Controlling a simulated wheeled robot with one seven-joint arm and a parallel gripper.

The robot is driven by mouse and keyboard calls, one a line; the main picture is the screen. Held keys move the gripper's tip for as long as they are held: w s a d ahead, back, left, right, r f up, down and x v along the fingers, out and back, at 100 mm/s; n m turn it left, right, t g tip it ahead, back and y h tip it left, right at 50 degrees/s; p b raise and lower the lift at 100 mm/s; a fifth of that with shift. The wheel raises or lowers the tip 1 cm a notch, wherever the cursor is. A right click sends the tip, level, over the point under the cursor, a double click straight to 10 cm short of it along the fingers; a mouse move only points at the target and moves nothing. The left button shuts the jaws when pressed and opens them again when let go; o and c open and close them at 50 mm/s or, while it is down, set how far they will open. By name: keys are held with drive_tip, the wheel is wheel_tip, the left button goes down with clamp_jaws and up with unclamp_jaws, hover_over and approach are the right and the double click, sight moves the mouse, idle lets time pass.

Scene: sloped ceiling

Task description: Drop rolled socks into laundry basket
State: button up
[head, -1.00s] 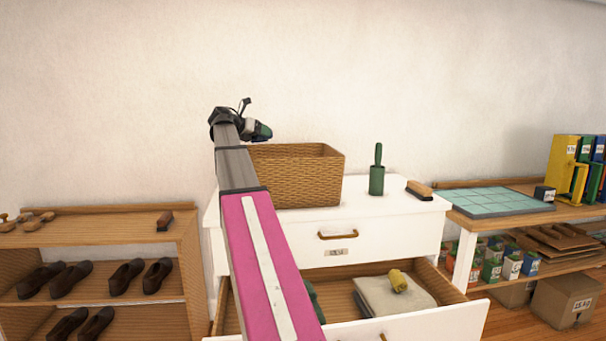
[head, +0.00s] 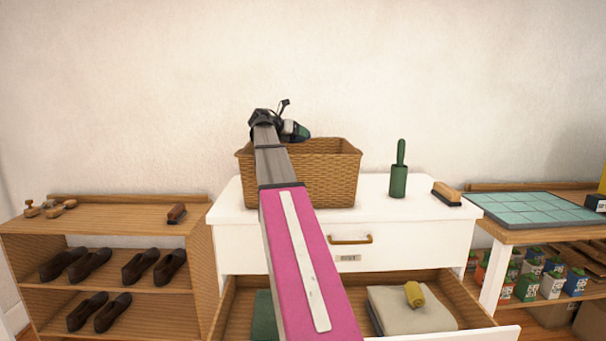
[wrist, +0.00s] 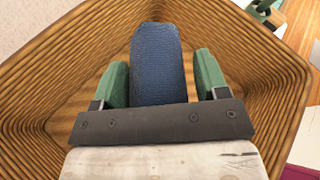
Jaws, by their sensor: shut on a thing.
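My gripper (head: 299,130) is above the wicker laundry basket (head: 325,184), which stands on top of the white chest of drawers. In the wrist view, the green fingers of my gripper (wrist: 161,64) are shut on a dark blue rolled sock (wrist: 156,50). The basket's woven walls (wrist: 50,75) surround it in that view, and the sock hangs over the opening. My arm hides part of the basket's front in the head view. A yellow rolled sock (head: 414,294) lies on a folded pale cloth (head: 400,316) in the open drawer.
A green handled tool in a holder (head: 398,178) and a brush (head: 447,194) stand right of the basket. The open drawer (head: 450,288) juts out below. A shoe rack (head: 115,235) is at left, a shelf with a teal mat (head: 535,210) at right.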

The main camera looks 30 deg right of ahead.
drive_tip(key=shift+f, duration=1.1)
drive_tip(key=o, duration=1)
drive_tip(key=v, duration=1)
drive_tip(key=shift+a+r, duration=0.25)
drive_tip(key=shift+a, duration=0.1)
